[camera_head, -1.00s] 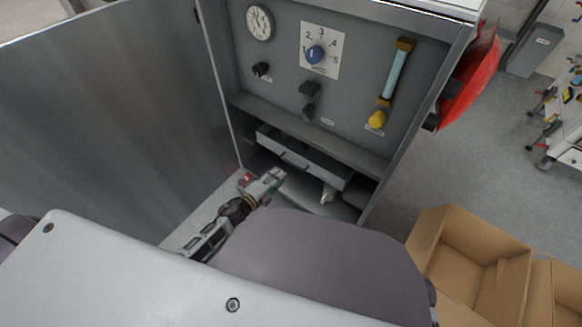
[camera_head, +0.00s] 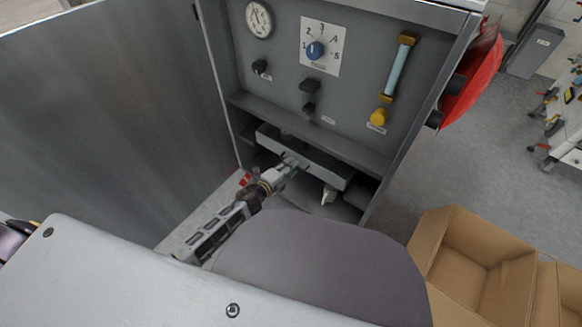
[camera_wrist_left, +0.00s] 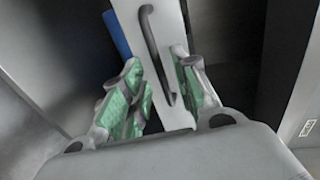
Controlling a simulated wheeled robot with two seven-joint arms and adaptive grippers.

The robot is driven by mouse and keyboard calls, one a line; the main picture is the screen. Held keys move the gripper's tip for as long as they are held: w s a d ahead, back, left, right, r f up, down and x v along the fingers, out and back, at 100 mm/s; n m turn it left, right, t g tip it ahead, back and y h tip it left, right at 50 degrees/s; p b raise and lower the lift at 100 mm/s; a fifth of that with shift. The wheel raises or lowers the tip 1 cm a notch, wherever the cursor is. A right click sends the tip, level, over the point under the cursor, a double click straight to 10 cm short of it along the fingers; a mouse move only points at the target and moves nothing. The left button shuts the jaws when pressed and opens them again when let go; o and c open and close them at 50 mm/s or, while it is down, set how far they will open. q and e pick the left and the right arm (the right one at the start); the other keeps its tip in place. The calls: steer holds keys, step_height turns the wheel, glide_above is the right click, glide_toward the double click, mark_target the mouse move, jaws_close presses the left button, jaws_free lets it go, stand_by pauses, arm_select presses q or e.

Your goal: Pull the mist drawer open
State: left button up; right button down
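The mist drawer (camera_head: 318,168) is a light grey drawer front in the lower opening of the grey cabinet. In the left wrist view the drawer front (camera_wrist_left: 173,60) shows a dark curved bar handle (camera_wrist_left: 153,50). My left gripper (camera_head: 293,166) is at the drawer front in the head view. In the left wrist view its two green-padded fingers (camera_wrist_left: 166,92) are apart, one on each side of the handle's lower part, with a gap between pads and handle. Most of the handle is hidden in the head view. My right gripper is not in view.
The open cabinet door (camera_head: 110,100) stands left of my left arm. Above the drawer is a panel with a gauge (camera_head: 258,20), a blue dial (camera_head: 315,50) and a yellow knob (camera_head: 379,117). Cardboard boxes (camera_head: 470,255) stand on the floor at the right.

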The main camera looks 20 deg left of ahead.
arm_select(q)
steer(key=shift+w+d+f, duration=0.15)
steer(key=shift+w+d, duration=0.1)
steer(key=shift+w, duration=0.4)
jaws_close()
